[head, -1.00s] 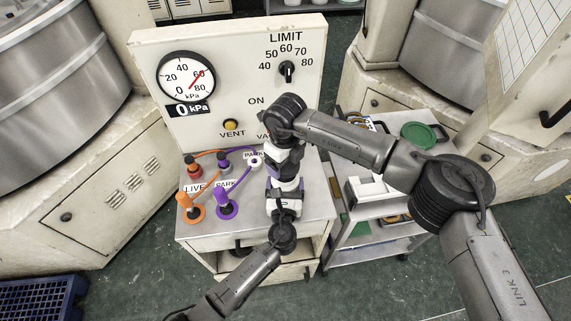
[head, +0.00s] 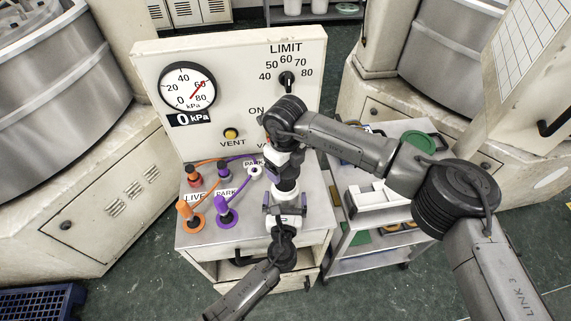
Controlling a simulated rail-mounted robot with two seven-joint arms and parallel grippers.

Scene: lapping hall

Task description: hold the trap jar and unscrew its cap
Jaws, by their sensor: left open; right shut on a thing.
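My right gripper (head: 287,184) reaches in from above, over the front right of the cabinet top (head: 318,205). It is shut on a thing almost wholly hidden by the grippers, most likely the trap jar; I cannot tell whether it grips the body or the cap. My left gripper (head: 286,207) is just below it in the picture, its purple-tipped fingers spread wide. It is open, close to the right gripper. I cannot tell whether its fingers touch anything. The cap cannot be made out separately.
A panel with a pressure gauge (head: 188,87), a limit knob (head: 287,80) and a yellow vent button (head: 231,133) stands behind. Orange (head: 190,215) and purple (head: 226,214) hose plugs crowd the left of the top. A shelf cart (head: 365,223) with a green lid (head: 417,143) stands right.

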